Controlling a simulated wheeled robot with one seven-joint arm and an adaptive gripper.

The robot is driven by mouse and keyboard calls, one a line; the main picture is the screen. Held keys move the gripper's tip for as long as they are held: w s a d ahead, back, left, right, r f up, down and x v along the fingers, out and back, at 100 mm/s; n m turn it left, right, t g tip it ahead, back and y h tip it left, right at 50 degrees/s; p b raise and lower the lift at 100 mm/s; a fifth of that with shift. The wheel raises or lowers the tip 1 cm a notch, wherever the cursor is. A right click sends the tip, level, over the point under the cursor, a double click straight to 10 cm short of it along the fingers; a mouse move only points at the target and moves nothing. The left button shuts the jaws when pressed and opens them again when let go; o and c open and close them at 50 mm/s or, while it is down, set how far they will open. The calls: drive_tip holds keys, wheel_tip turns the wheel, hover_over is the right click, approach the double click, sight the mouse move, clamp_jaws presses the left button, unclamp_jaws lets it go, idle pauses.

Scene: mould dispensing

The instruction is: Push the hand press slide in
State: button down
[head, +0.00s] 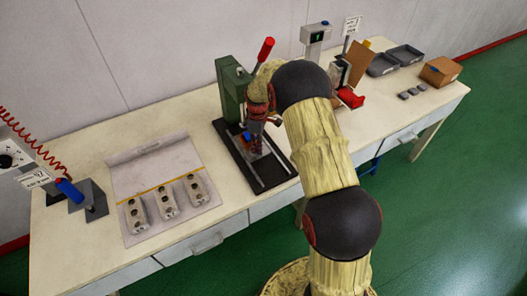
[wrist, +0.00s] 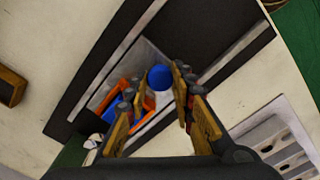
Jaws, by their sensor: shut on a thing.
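The hand press (head: 231,92) is a green column with a red-knobbed lever, on a black base (head: 270,183) with pale rails. In the wrist view the black base (wrist: 222,50) shows with a grey slide plate (wrist: 150,53) between the rails. A round blue knob (wrist: 160,77) stands on the slide. My gripper (wrist: 160,82) has its fingers on both sides of this knob and is shut on it. An orange and blue part (wrist: 122,95) lies beside it, partly hidden by a finger. In the head view my gripper (head: 256,128) is low over the base, in front of the column.
A pale sheet (head: 125,180) with three grey moulds (head: 166,199) lies left of the press. A blue-handled tool on a stand (head: 70,191) is at the far left. Right of my arm are a red fixture (head: 350,97), grey trays (head: 404,55) and a cardboard box (head: 440,71).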

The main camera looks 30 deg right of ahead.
drive_tip(key=shift+w, duration=0.45)
drive_tip(key=c, duration=1.5)
unclamp_jaws()
drive_tip(key=shift+r, duration=0.1)
wheel_tip(320, 180, up, 12)
drive_tip(key=shift+c, duration=0.2)
